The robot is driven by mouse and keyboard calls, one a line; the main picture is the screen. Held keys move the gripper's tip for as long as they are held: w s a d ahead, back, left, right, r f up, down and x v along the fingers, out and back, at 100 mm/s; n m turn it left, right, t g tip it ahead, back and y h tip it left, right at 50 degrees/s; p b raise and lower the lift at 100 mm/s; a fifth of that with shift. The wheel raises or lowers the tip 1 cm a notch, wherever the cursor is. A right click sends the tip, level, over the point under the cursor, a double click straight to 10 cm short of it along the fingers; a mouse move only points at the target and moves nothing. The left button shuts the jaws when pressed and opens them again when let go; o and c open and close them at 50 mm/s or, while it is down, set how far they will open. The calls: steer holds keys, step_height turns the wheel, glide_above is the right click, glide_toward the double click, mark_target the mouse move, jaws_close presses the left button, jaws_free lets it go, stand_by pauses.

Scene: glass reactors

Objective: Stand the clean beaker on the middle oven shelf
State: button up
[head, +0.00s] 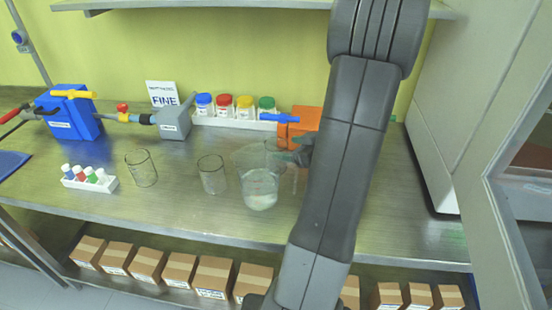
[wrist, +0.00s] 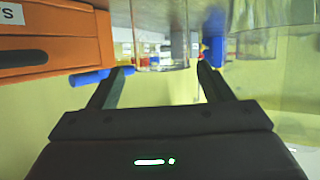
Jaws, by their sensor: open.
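Two small clear glass beakers stand on the steel bench in the head view, one at left (head: 141,169) and one nearer the middle (head: 212,175). I cannot tell which is the clean one. A larger clear jug (head: 261,187) with pale contents stands to their right. My gripper (head: 296,153) is beside the jug's right side, partly hidden by my arm. In the wrist view, which looks upside down, my gripper (wrist: 158,82) is open and nothing is between its fingers. Glassware (wrist: 160,40) shows beyond the fingertips. No oven shelf is clearly visible.
An orange box (head: 300,125) with a blue handle stands right behind my gripper; it also shows in the wrist view (wrist: 50,40). A vial rack (head: 90,185) sits at left, coloured-lid jars (head: 235,105) at the back. A pale cabinet (head: 440,110) and framed door (head: 510,220) bound the right.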

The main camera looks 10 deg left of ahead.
steer(key=x, duration=0.3)
steer(key=f+x, duration=0.1)
steer(key=shift+s+a+f, duration=0.1)
steer(key=shift+a+f, duration=0.05)
steer(key=shift+a, duration=0.1)
steer(key=shift+w+a+f, duration=0.2)
steer(key=shift+w+a, duration=0.05)
steer(key=shift+a, duration=0.1)
steer(key=shift+c, duration=0.2)
steer(key=c, duration=0.8)
